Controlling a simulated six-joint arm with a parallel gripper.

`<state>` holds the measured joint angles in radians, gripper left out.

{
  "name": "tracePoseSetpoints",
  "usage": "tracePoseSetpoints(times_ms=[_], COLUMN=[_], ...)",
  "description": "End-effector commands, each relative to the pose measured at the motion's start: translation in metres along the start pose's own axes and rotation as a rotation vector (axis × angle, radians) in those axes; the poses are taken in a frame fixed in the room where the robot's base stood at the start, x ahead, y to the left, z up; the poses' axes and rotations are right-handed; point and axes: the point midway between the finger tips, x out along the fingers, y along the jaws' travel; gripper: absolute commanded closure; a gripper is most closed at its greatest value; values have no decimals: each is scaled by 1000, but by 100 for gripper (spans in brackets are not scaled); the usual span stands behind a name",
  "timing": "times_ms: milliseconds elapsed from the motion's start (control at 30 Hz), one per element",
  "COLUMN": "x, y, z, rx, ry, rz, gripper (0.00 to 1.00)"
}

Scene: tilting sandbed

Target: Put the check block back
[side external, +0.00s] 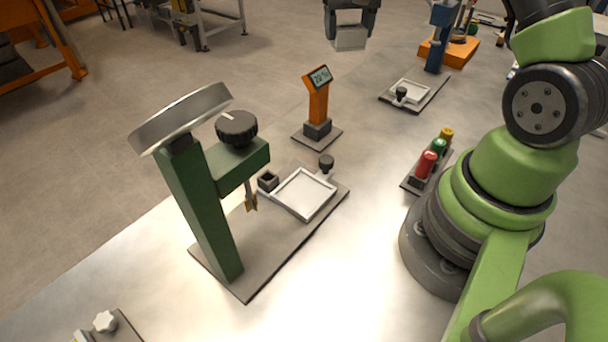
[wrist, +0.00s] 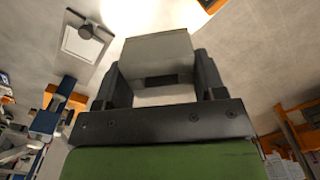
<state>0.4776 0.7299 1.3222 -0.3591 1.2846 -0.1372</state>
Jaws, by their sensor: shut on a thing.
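The check block is a pale grey block (side external: 350,37) at the top middle of the side view. My gripper (side external: 350,10) is shut on it and holds it in the air, with the block's lower part showing below the dark fingers. In the wrist view the block (wrist: 157,55) sits between the two fingers of my gripper (wrist: 160,80). The side view cuts off the top of the gripper. Which spot the block belongs to cannot be told for sure.
A green stand (side external: 200,200) with a black knob (side external: 237,127) rises beside a white-rimmed tray (side external: 304,214). An orange display post (side external: 318,100) stands behind it. Another tray (side external: 420,84) lies further back. Red, green and yellow buttons (side external: 427,163) are near my base. Bare table lies between.

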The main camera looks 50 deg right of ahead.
Motion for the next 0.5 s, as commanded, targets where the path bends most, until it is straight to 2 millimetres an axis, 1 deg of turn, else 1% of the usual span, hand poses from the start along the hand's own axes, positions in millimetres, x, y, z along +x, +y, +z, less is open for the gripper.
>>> tracePoseSetpoints(times_ms=[33,167,267,300,367,400,500], x=[-1,-2,-3,-3,-3,-3,-2], y=[-12,-43,-71,-82,-98,-107,-122], z=[7,31,60,74,99,116,154], rx=[-33,-129,-228,-274,-348,-398,-504], ry=[0,0,0,0,0,1,2], rz=[0,1,2,2,1,1,-1], gripper=[69,69,69,69,69,69,69])
